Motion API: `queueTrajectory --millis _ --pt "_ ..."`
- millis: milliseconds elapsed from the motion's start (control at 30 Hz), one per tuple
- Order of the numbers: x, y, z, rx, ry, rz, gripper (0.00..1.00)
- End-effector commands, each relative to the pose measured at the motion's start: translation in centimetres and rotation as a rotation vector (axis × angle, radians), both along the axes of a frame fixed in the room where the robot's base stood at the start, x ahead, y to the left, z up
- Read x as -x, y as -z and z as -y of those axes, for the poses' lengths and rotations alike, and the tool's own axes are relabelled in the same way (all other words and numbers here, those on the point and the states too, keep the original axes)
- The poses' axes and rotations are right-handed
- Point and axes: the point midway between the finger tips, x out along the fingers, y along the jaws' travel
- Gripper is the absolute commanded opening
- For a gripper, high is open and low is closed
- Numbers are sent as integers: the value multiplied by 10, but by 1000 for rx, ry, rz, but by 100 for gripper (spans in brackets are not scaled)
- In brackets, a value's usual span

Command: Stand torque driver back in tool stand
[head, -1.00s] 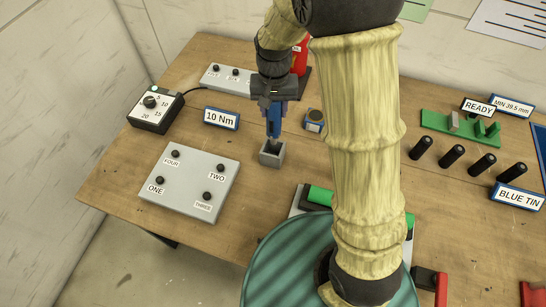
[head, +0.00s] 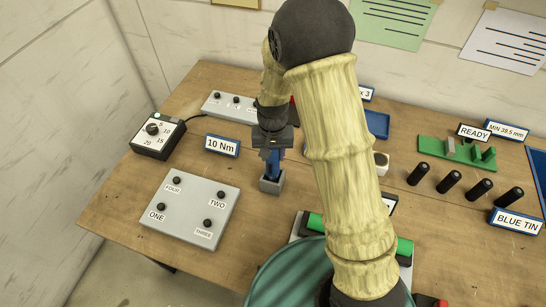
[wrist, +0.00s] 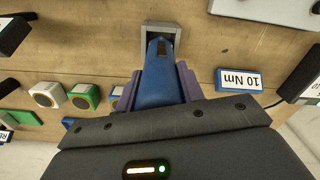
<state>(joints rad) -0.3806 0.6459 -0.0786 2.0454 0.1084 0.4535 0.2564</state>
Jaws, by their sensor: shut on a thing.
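The blue torque driver (head: 274,162) is upright in my gripper (head: 272,152), which is shut on it. The tool stand (head: 270,185) is a small grey square block with an open top, directly below the gripper. The driver's lower end is at the stand's opening and appears to be inside it; its tip is hidden. In the wrist view the purple fingers (wrist: 161,88) clasp the blue driver (wrist: 160,75), which points at the stand's grey square rim (wrist: 148,30).
A grey board (head: 190,208) with labelled knobs lies left of the stand. A 10 Nm sign (head: 222,146) and a dial box (head: 157,138) stand behind it. Several black cylinders (head: 448,184) and a green fixture (head: 455,152) are on the right. Bare wood surrounds the stand.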

Motion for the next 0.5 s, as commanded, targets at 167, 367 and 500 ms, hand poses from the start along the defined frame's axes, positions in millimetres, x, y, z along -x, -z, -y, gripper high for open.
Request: queueTrajectory --millis 167,367,500 --pt "0 20 0 1 0 -3 11" --pt "0 26 0 0 -2 1 11" --pt "1 26 -3 0 -8 1 11"
